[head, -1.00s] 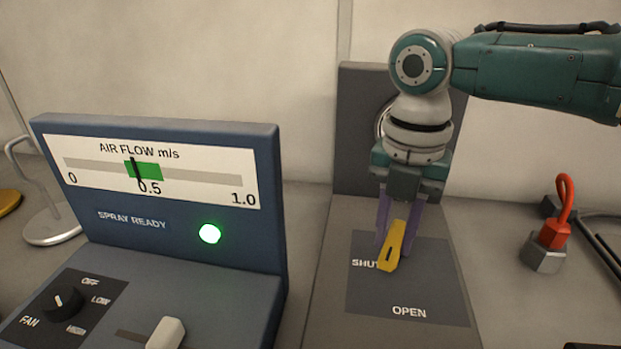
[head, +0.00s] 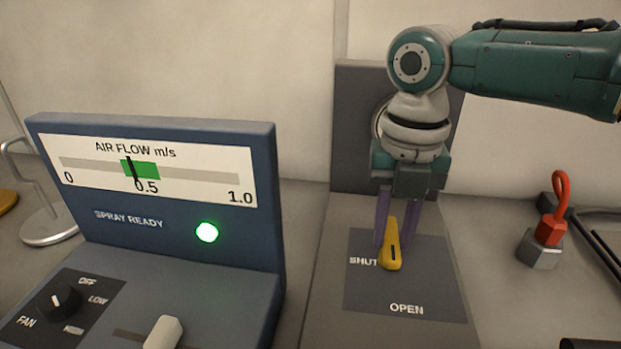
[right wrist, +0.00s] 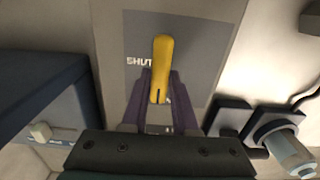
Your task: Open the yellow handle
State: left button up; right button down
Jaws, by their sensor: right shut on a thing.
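The yellow handle (head: 391,246) sits on a dark plate (head: 360,290) marked SHUT at its left and OPEN at its lower edge. The handle's near end is just right of the word SHUT and points toward the front of the plate. My right gripper (head: 394,236) comes down from above with its purple fingers on both sides of the handle, shut on it. In the right wrist view the handle (right wrist: 162,62) lies between the fingers, with the word SHUT to its left. My left gripper is not in view.
A blue panel (head: 190,250) with an air flow gauge, a lit green lamp (head: 206,232) and a fan knob (head: 57,301) stands to the left. A red loop on a grey hex base (head: 540,250) stands to the right. A grey upright board (head: 357,150) is behind the plate.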

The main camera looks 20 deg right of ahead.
aim_at(391, 239)
jog(key=c, duration=0.7)
grip_release()
notch_tip(391, 239, up, 10)
jog(key=shift+r, duration=0.1)
jog(key=shift+a, duration=0.1)
